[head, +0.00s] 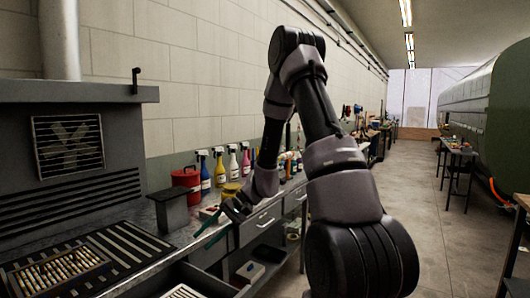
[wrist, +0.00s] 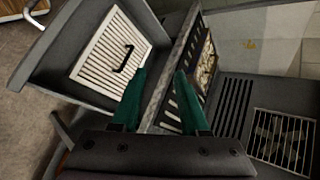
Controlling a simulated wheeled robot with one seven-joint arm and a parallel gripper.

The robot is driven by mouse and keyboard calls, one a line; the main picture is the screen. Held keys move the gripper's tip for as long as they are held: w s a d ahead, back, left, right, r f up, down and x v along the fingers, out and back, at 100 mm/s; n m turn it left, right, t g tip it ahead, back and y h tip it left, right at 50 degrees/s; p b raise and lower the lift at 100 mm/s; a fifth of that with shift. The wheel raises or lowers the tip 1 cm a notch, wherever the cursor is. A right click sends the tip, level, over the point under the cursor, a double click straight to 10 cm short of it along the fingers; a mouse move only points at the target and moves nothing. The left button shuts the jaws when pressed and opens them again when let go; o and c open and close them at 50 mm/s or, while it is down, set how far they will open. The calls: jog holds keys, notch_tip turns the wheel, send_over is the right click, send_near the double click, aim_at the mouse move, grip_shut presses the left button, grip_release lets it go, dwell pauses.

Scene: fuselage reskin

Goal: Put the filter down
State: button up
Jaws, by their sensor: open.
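The filter (wrist: 92,54) is a pale slatted panel with a black handle (wrist: 124,60). It lies in a grey open drawer or tray (wrist: 48,68) at the upper left of the wrist view. In the head view only a slatted corner of it (head: 183,291) shows at the bottom edge. My gripper (wrist: 160,74) has two green fingers spread apart with nothing between them. Its fingertips are near the filter's right side, and the handle is not between them. In the head view my gripper (head: 212,228) is over the bench front, partly hidden by its own wrist.
A slotted bench top (head: 112,250) has an opening with tan pieces (head: 60,272). A grey vented cabinet (head: 68,145) stands behind. Spray bottles (head: 220,168) and a red can (head: 187,180) line the wall. The aisle floor (head: 440,225) at right is clear.

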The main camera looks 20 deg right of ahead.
jog(key=s+d+r+t+h, duration=0.2)
jog(key=s+r, duration=0.3)
jog(key=r, duration=0.4)
jog(key=s+d+r+t+h, duration=0.3)
jog(key=s+d+r, duration=0.2)
jog(key=r, duration=0.4)
jog(key=s+d+r+m+t+h, duration=0.1)
jog(key=s+d+r+t+h, duration=0.1)
jog(key=s+r, duration=0.5)
notch_tip(320, 180, up, 3)
jog(key=shift+d+t+h, duration=0.4)
jog(key=shift+d+h, duration=0.4)
jog(key=shift+d, duration=0.25)
